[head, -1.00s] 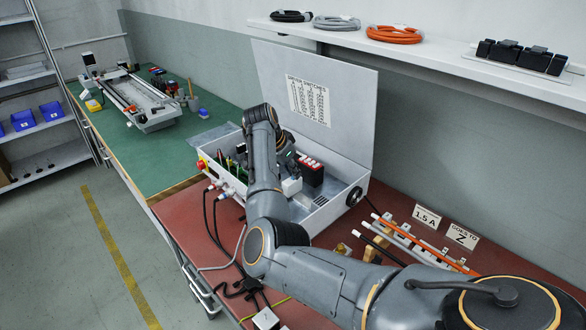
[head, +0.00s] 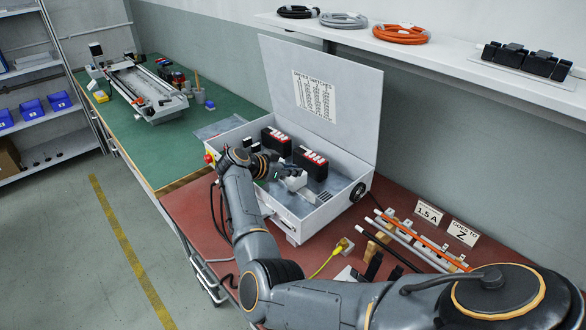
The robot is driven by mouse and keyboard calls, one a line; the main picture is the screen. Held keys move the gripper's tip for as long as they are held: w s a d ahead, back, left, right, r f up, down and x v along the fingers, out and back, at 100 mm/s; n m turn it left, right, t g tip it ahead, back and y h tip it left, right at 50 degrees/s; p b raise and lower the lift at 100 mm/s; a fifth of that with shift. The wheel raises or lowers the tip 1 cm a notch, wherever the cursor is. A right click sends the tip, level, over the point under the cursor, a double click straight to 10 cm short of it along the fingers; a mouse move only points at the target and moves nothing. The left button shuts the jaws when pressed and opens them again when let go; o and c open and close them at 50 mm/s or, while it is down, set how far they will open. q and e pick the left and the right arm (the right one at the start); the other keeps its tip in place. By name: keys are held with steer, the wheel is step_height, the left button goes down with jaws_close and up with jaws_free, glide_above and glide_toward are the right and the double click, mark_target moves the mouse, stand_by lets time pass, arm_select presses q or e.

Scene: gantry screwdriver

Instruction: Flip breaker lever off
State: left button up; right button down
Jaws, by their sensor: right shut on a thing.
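The open grey switch box (head: 335,209) stands on the red bench top with its lid up. Two black blocks with red and white tops, one farther back (head: 277,142) and one nearer (head: 310,161), sit inside. A pale block (head: 297,182) stands in front of the nearer one. My right gripper (head: 282,173) is low inside the box beside the pale block, shut on a small part that looks like the breaker lever. The fingers and wrist largely hide that part, so its position is unclear. My left gripper is out of view.
A label sheet (head: 315,97) is on the raised lid. A yellow cable (head: 328,262) lies in front of the box. The green bench (head: 215,117) adjoins at the left.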

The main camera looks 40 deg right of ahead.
stand_by(0.3)
steer(key=c, duration=1.4)
jaws_free()
steer(key=shift+r, duration=0.15)
step_height(320, 180, up, 10)
steer(key=shift+a, duration=0.1)
